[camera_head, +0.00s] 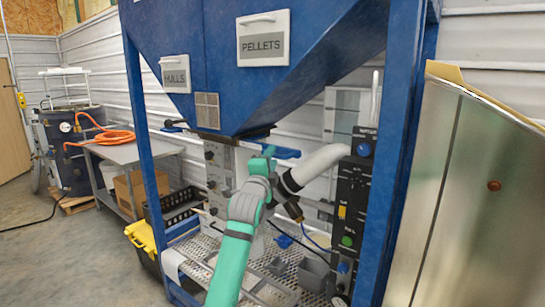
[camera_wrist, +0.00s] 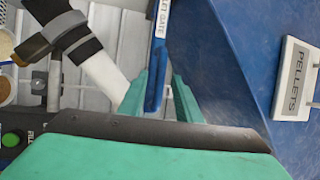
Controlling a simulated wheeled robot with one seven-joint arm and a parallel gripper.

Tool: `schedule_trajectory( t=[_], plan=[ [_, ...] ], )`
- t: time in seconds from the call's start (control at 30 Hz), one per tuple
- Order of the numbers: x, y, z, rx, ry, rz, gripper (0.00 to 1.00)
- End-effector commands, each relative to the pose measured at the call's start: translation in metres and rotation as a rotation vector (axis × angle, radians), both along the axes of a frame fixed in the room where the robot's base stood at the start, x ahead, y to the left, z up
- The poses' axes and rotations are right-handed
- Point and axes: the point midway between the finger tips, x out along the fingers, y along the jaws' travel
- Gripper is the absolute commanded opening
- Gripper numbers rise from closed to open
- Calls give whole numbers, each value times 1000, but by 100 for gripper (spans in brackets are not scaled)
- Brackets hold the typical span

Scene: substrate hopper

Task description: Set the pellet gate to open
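The pellet gate handle is a flat blue bar with a white strip lettered "...LET GATE" (camera_wrist: 160,25) in the wrist view. In the head view the blue handle (camera_head: 283,153) sticks out below the hopper. My gripper (camera_head: 268,152) is at the handle's left part. In the wrist view my gripper's teal fingers (camera_wrist: 160,82) stand on both sides of the handle's near end. Whether they press on it or leave a small gap, I cannot tell. The blue hopper (camera_head: 320,45) carries a "PELLETS" plate (camera_head: 263,60) above, also seen in the wrist view (camera_wrist: 296,80).
A white hose with a dark cuff (camera_head: 290,180) runs close by on the right. A black control panel (camera_head: 353,195) and a blue frame post (camera_head: 400,150) stand farther right. Another blue handle (camera_head: 172,128) is at the left under the "HULLS" plate (camera_head: 175,74). A perforated deck lies below.

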Motion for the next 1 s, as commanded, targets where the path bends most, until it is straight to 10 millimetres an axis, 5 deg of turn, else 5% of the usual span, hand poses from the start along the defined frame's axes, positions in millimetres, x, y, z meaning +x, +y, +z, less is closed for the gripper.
schedule_trajectory(
  t=[0.2, 0.57, 0.7, 1.0],
  plan=[
    [18, -3, 3, -1, 1, 1, 31],
    [22, -3, 4, 0, 0, 2, 31],
    [22, -3, 4, -1, 0, 2, 2],
    [19, 2, 3, -1, 0, 10, 0]
  ],
)
